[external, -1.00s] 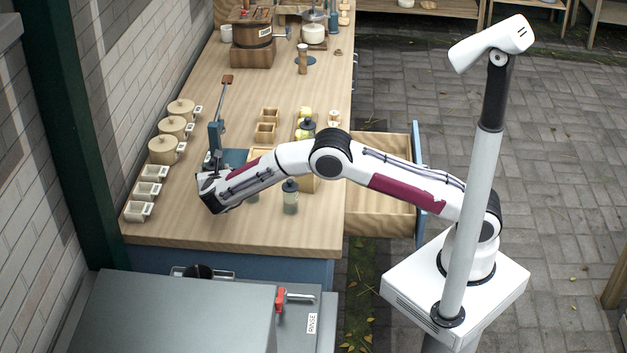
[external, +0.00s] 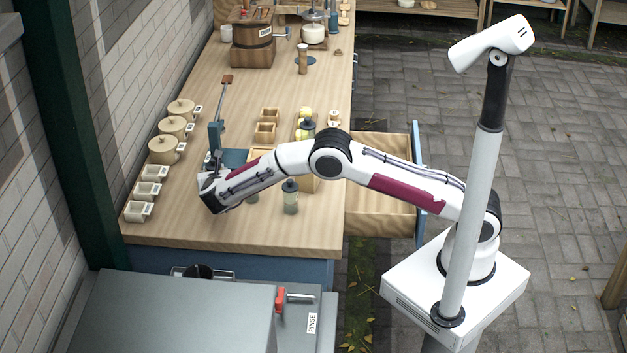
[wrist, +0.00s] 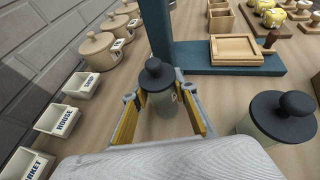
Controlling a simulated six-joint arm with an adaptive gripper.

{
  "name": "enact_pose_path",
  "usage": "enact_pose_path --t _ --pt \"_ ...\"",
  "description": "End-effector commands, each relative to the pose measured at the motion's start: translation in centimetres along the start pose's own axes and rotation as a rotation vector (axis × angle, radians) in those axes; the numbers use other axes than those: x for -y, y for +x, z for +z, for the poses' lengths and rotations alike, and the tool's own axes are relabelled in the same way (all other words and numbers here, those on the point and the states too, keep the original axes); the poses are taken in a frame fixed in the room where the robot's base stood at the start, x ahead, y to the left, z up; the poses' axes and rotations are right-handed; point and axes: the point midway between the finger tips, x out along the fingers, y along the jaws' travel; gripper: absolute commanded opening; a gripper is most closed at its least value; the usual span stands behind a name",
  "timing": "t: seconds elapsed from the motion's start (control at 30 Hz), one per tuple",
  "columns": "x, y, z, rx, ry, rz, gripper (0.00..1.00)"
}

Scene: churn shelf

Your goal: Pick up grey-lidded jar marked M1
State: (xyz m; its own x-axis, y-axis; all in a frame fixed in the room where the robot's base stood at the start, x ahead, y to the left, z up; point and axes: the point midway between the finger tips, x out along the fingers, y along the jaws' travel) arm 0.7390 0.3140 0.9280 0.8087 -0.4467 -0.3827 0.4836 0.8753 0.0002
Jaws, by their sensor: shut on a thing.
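My gripper (wrist: 158,92) is shut on a jar (wrist: 160,118) with a dark grey knobbed lid, one finger on each side of its pale greenish body. The jar looks upright. Part of a mark shows on its side but cannot be read as M1. In the external view my gripper (external: 212,197) is over the near left of the counter, and the held jar is hidden behind it. A second dark-lidded jar (wrist: 277,122) stands to the right in the wrist view; no mark on it is readable.
A blue press-like stand (wrist: 225,57) with a wooden tray is just beyond the held jar. White labelled bins (wrist: 60,118) and lidded pots (wrist: 98,50) line the wall side. Bare counter (external: 190,230) lies at the near end. A drawer (external: 385,210) is open at right.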

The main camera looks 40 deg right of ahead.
Motion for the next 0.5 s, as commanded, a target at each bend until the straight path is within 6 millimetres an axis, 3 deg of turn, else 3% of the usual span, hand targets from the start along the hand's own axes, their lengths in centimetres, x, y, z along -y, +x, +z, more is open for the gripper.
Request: enact_pose_path --t 0.27,0.5 --pt "0.0 -0.3 0.8 0.001 0.002 0.0 0.03" --pt "0.0 -1.4 3.4 0.002 0.003 0.001 0.03"
